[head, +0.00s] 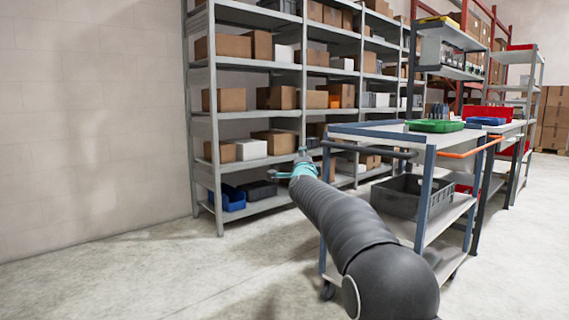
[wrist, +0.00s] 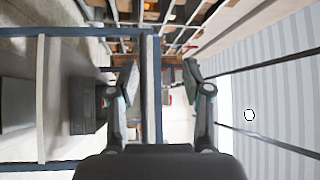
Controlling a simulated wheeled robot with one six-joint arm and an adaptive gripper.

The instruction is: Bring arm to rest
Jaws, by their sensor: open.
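My arm (head: 345,220) reaches forward from the lower right of the head view, past the left side of a cart. My gripper (head: 292,164) is at its far end, with teal parts showing, in front of the lower shelves of the rack. In the wrist view my gripper (wrist: 160,78) has its two dark fingers spread apart. Nothing is between the fingertips.
The blue-framed cart (head: 428,195) stands close to my arm's right, with a dark crate (head: 400,198) on its lower shelf and a green tray (head: 434,126) on top. A grey shelf rack (head: 215,130) with cardboard boxes stands behind. Floor (head: 150,275) at left is clear.

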